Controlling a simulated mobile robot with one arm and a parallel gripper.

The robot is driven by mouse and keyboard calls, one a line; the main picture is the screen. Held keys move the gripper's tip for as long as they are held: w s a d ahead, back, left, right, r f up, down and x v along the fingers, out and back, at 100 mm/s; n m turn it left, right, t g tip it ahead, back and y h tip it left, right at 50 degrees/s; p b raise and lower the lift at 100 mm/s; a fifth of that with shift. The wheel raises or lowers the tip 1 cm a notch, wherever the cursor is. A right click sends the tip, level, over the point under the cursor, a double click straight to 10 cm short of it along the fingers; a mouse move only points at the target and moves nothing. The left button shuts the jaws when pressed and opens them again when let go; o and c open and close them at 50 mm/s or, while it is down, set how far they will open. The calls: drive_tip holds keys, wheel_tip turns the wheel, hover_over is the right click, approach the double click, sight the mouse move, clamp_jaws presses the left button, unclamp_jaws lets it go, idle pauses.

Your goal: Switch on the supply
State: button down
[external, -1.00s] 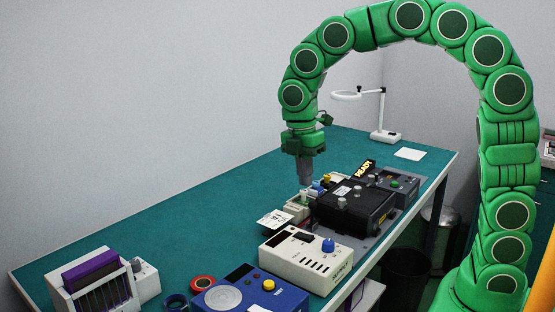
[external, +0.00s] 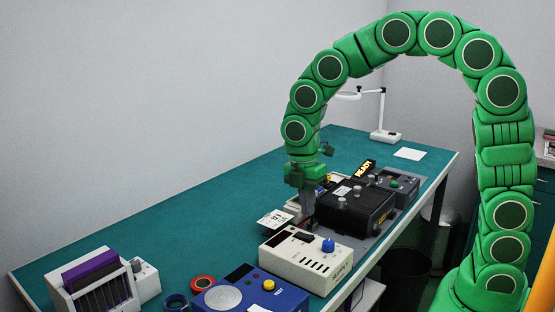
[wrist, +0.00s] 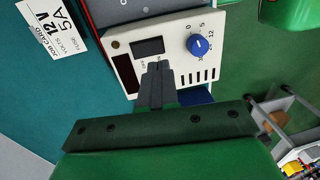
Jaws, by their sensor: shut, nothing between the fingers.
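The supply (external: 310,264) is a white box at the front edge of the green bench, with a blue knob (external: 328,246) on its top. In the wrist view, the supply (wrist: 177,68) shows a black rocker switch (wrist: 147,46), a dark display (wrist: 125,73) and the blue knob (wrist: 198,44) on a scale from 0 upward. My gripper (external: 308,212) is shut and empty, pointing down just behind the supply in the external view. In the wrist view, my gripper (wrist: 158,68) covers part of the panel beside the switch; I cannot tell whether it touches.
A job card (wrist: 50,29) reading 12 V, 5 A lies beside the supply. A black unit (external: 355,207) stands behind it, and a blue tester (external: 250,294) with a yellow button in front. A purple-and-white rack (external: 95,281) is at the left. The bench's left middle is clear.

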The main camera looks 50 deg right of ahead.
sight(308, 235)
drive_tip(key=f, duration=0.6)
drive_tip(key=shift+s, duration=0.4)
drive_tip(key=shift+f, duration=0.1)
drive_tip(key=shift+f, duration=0.15)
drive_tip(key=shift+w, duration=0.15)
drive_tip(key=shift+w+r, duration=0.3)
drive_tip(key=shift+w, duration=0.25)
drive_tip(key=shift+r, duration=0.1)
